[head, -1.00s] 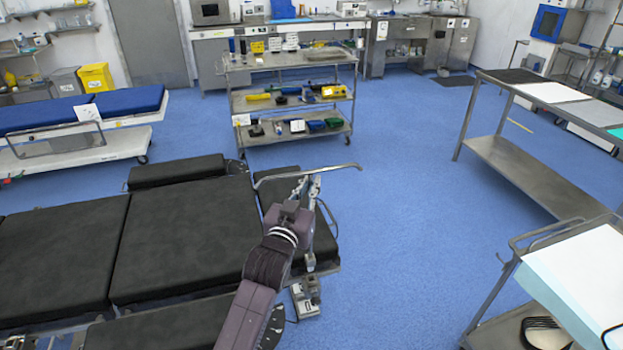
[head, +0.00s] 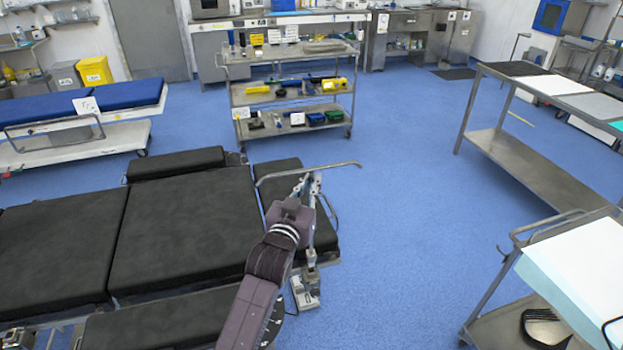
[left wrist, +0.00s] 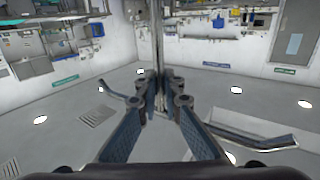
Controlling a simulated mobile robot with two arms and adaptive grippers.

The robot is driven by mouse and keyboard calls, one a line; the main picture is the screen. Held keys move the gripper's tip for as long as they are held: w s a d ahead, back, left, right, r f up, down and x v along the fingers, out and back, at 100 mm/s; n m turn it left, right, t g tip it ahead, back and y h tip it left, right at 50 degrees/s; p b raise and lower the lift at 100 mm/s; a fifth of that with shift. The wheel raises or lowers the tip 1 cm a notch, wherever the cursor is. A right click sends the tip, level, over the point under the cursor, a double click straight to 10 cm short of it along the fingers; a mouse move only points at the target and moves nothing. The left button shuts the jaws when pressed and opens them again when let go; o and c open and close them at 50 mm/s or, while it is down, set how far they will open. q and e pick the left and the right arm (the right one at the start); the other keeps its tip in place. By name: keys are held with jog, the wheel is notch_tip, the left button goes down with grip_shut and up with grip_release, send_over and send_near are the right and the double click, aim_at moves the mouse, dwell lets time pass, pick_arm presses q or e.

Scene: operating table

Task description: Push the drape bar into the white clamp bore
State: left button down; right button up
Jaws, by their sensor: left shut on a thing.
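The drape bar is a thin metal post with a long crossbar (head: 308,171) on top, its ends bent. My left gripper (head: 310,186) reaches over the black table and is shut on its post below the crossbar. In the left wrist view the post (left wrist: 159,45) runs between the fingertips (left wrist: 163,92), and the crossbar (left wrist: 250,138) shows behind the fingers. A pale grey-white clamp (head: 310,258) sits at the table's right edge, below my gripper. The post appears roughly upright above it. My arm partly hides the post, and I cannot tell whether its lower end is in the bore.
The black padded operating table (head: 180,235) fills the lower left. A shelved steel trolley (head: 291,125) stands behind it. A steel side table (head: 525,165) and a draped cart (head: 580,270) stand on the right. Blue floor (head: 415,200) lies clear between.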

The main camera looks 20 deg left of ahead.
pick_arm(q)
jog(key=shift+f, duration=0.55)
pick_arm(e)
jog(key=shift+a+f, duration=0.35)
pick_arm(q)
jog(key=shift+r, duration=0.1)
pick_arm(e)
jog(key=shift+d+r, duration=0.15)
jog(key=shift+d, duration=0.05)
jog(key=shift+d+r, duration=0.1)
jog(key=shift+d, duration=0.1)
pick_arm(q)
jog(key=shift+p, duration=0.5)
pick_arm(e)
jog(key=shift+s+a+r, duration=0.1)
jog(key=shift+a+r, duration=0.1)
jog(key=shift+r, duration=0.2)
pick_arm(q)
jog(key=shift+f+b, duration=0.85)
jog(key=shift+f, duration=0.6)
pick_arm(e)
jog(key=shift+d+f, duration=0.2)
jog(key=shift+f, duration=0.6)
pick_arm(q)
jog(key=shift+f, duration=0.25)
jog(key=c, duration=2)
grip_release()
pick_arm(e)
jog(key=shift+f, duration=0.1)
